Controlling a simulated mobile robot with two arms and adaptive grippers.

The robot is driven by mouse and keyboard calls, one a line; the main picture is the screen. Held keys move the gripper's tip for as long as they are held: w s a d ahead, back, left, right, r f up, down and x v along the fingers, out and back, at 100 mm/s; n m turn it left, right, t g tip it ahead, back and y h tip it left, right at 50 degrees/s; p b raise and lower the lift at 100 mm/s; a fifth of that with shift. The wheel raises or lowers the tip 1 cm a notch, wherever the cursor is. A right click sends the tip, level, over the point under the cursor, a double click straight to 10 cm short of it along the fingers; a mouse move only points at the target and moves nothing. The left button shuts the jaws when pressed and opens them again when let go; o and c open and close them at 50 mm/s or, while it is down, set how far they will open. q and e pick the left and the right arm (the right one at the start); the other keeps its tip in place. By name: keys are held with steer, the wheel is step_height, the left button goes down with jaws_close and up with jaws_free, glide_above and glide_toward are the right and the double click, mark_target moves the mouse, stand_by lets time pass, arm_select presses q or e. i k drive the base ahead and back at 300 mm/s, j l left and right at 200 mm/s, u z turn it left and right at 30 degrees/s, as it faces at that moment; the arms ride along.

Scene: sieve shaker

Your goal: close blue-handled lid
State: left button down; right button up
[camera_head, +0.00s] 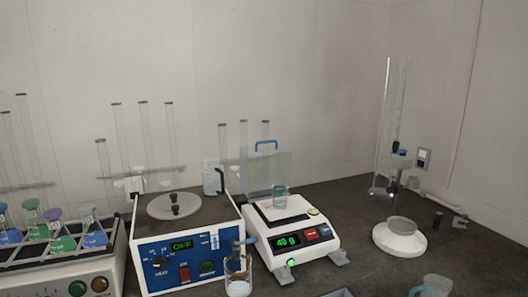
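The blue-handled lid (268,172) is a clear panel standing upright at the back of a white balance (304,246). Its blue handle (266,145) is at the top edge. The lid is raised, so the weighing area in front of it is uncovered. A small glass beaker (280,198) with greenish tint stands on the balance pan. The balance display is lit green and seems to read 40 g. Neither of my grippers shows in the head view.
Left of the balance is a blue-fronted device (190,262) marked OFF, with a black handle upright behind it. A glass (238,276) stands before it. Colored flasks (62,237) are far left. A round-based stand (399,240) is right; dark bench between is mostly clear.

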mark_target(243, 180)
steer(key=i+j, duration=0.3)
steer(key=i, duration=0.15)
steer(key=i+z, duration=0.1)
steer(key=z, duration=0.35)
steer(key=i+j+z, duration=0.1)
steer(key=z, duration=0.3)
steer(key=j+z, duration=0.2)
steer(key=z, duration=0.65)
